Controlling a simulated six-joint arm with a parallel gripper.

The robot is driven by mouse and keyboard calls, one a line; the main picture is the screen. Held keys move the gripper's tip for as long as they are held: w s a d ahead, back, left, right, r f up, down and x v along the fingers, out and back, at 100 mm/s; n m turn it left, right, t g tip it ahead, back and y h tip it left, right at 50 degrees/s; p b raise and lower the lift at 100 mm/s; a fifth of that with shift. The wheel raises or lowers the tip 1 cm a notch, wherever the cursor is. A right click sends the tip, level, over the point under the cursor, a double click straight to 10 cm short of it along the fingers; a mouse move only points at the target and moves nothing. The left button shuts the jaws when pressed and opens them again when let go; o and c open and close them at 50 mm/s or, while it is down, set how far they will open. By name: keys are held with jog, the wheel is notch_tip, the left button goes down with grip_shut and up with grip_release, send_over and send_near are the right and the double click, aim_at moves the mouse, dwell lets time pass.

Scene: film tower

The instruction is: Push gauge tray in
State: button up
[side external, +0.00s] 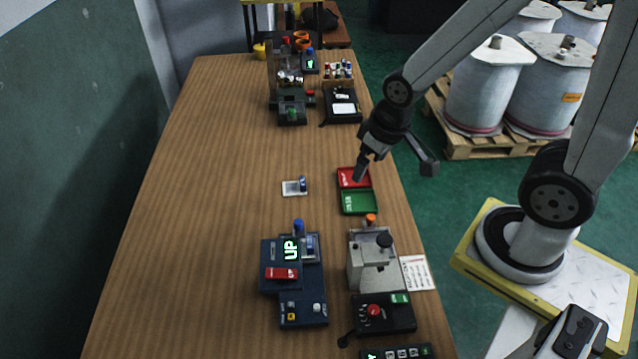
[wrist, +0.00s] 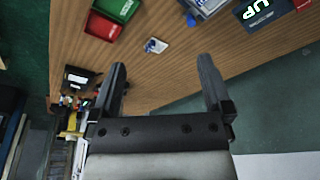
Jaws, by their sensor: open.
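A dark blue device (side external: 290,283) with a lit "UP" sign stands on the near part of the table. It has a grey plate with a blue knob (side external: 298,226) at its back; I cannot tell for sure whether this is the gauge tray. Part of the device shows at the top right of the wrist view, with its "UP" sign (wrist: 258,10). My gripper (side external: 396,166) is open and empty, above the right table edge beside the red tray. In the wrist view its two fingers (wrist: 161,72) stand wide apart with nothing between them.
A red tray (side external: 353,177) and green tray (side external: 359,202) lie near the right edge. A small white-and-blue piece (side external: 294,188) lies mid-table. A silver device (side external: 369,272) and black control box (side external: 384,318) stand near right. The left side of the table (side external: 190,200) is clear.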

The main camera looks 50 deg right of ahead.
jog(key=c, duration=0.4)
jog(key=g, duration=0.2)
send_near(298, 221)
jog(key=shift+d+f, duration=0.1)
jog(key=shift+d, duration=0.1)
jog(key=shift+c, duration=0.2)
jog(key=shift+w+a+f+g, duration=0.2)
jog(key=shift+f+g, duration=0.1)
jog(key=shift+f, duration=0.3)
jog(key=shift+f, duration=0.1)
jog(key=shift+f, duration=3.75)
grip_shut()
